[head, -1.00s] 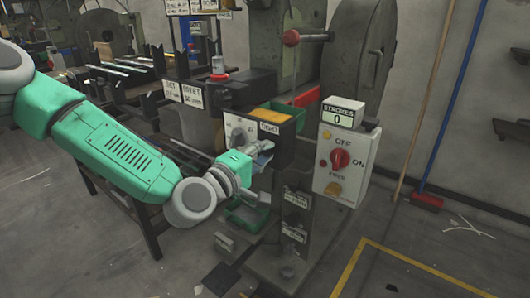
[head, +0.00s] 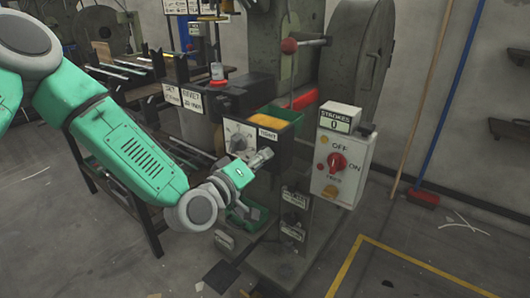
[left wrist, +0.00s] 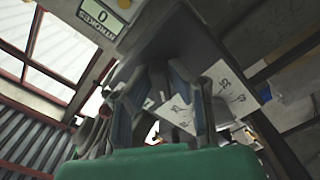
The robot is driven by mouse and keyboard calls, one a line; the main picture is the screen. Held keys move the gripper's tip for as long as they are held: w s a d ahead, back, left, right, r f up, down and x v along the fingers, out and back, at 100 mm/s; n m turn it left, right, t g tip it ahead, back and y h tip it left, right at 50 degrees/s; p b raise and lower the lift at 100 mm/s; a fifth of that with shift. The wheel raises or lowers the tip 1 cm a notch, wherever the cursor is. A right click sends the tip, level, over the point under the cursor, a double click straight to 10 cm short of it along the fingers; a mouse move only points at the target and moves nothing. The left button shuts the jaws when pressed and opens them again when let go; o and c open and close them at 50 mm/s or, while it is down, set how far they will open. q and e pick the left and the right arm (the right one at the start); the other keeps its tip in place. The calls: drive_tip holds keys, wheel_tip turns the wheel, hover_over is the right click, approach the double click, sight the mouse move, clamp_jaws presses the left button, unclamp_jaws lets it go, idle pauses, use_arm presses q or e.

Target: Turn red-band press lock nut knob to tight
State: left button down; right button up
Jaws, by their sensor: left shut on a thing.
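The press has a white dial plate with a grey knob (head: 238,143) and a TIGHT label (head: 267,134) at its right. My left gripper (head: 265,156) is just below and right of the knob in the head view, in front of the dark box. Its two fingers (left wrist: 163,105) show in the left wrist view with a gap between them. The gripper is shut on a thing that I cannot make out. I cannot tell contact with the knob. My right gripper is not in view.
A grey control box (head: 339,160) with a red switch stands right of the gripper, with a STROKES counter (head: 335,123) reading 0 on top. A green tray (head: 246,216) is below.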

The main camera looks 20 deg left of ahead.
use_arm(q)
drive_tip(key=m+p, duration=0.1)
drive_tip(key=m, duration=0.2)
drive_tip(key=m+p, duration=0.1)
drive_tip(key=m, duration=0.1)
drive_tip(key=shift+w+a+r+p, duration=0.15)
drive_tip(key=shift+a+r+p, duration=0.05)
drive_tip(key=shift+a+p, duration=0.1)
drive_tip(key=m+p, duration=0.1)
drive_tip(key=m, duration=0.4)
drive_tip(key=shift+p, duration=0.4)
drive_tip(key=shift+m, duration=0.5)
drive_tip(key=c, duration=1.5)
unclamp_jaws()
drive_tip(key=shift+c, duration=0.2)
drive_tip(key=shift+f, duration=0.1)
